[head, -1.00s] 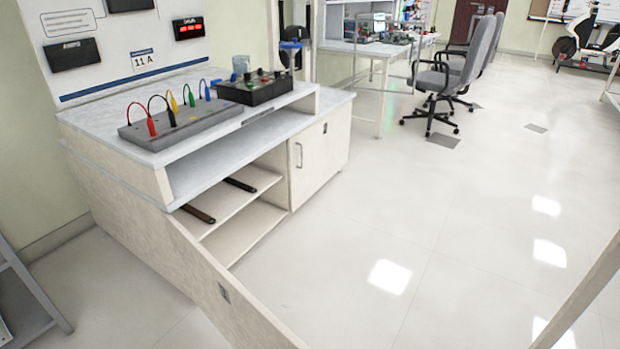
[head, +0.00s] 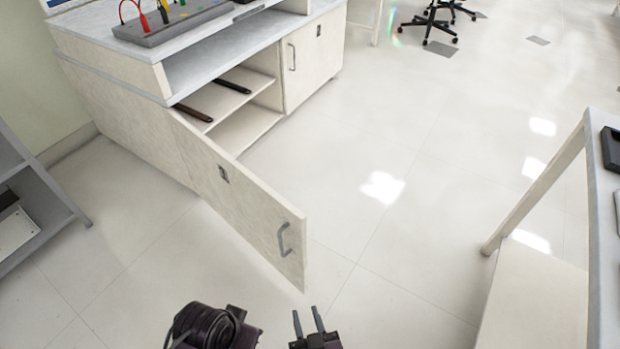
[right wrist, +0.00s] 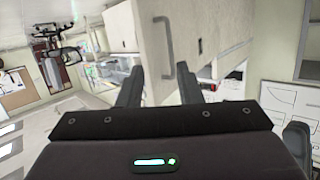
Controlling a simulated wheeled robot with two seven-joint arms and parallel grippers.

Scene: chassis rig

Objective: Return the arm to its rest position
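My right gripper (head: 309,322) is at the bottom of the head view, with its two fingers apart and nothing between them. In the right wrist view the fingers of my right gripper (right wrist: 158,88) are spread, and the door and its handle show beyond them. The cabinet door (head: 240,208) stands open, its free edge a little above and left of the gripper in the head view. Its handle (head: 284,239) is clear of the fingers. A dark part of my arm shows left of the gripper. My left gripper is not in view.
The lab bench cabinet (head: 150,120) has an open shelf bay with two dark bars on the shelf. A grey rack (head: 35,200) stands at the left edge. A white table (head: 600,200) stands at the right. The floor (head: 400,240) between is free. Chairs stand at the back.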

